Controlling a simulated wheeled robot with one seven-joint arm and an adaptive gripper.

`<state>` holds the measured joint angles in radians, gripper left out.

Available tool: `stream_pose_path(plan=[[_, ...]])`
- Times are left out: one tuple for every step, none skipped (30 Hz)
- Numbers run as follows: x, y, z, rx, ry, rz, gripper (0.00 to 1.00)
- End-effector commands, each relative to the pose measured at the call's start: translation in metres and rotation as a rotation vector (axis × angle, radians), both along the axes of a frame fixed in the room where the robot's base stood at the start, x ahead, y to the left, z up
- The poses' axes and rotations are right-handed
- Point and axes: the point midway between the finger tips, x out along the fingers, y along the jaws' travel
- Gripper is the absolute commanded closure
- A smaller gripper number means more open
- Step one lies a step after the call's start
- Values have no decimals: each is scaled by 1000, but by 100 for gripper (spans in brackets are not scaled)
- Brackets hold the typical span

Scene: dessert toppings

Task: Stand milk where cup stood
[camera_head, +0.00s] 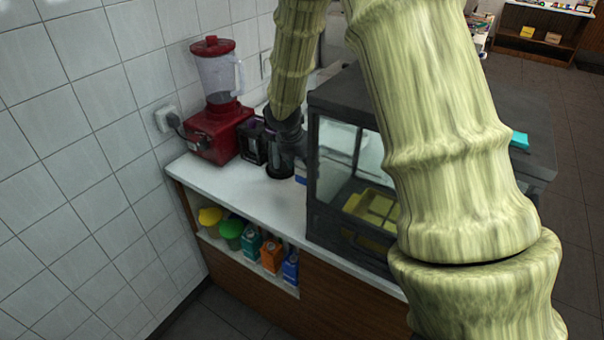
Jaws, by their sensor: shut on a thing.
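My gripper (284,148) is at the back of the white counter, just left of the glass display case. It points down and is shut on a dark, roundish object (280,170) low at the counter top. This may be the cup, but the fingers and the dark colour hide its shape. I cannot tell whether it touches the counter. A small white and blue thing (301,173) shows just right of the gripper, mostly hidden by the case; it may be a milk carton. I cannot make out the milk for certain.
A red blender (212,130) and a black boxy item (250,142) stand left of my gripper. The glass case (334,190) is close on its right. The counter (235,192) is clear in front. A lower shelf (216,243) holds several coloured containers.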

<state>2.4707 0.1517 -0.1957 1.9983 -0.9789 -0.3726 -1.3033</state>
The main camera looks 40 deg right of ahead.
Motion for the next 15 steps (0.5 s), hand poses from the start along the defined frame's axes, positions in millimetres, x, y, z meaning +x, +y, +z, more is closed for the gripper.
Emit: stream_pose_path(plan=[[1, 0, -1, -1, -1, 0, 88], [1, 0, -1, -1, -1, 0, 88], [1, 0, -2, -1, -1, 0, 88], [1, 0, -3, -1, -1, 0, 88], [1, 0, -5, -1, -1, 0, 88], [1, 0, -7, -2, -1, 0, 88], [0, 0, -9, -2, 0, 0, 88], [0, 0, -12, -3, 1, -1, 88], [0, 0, -17, -2, 2, 0, 88], [0, 0, -20, -1, 1, 1, 88], [0, 0, -23, -2, 2, 0, 88], [0, 0, -28, -3, 1, 0, 88], [0, 0, -31, -2, 2, 0, 88], [0, 0, -34, -2, 0, 1, 88], [0, 0, -37, -2, 1, 1, 88]])
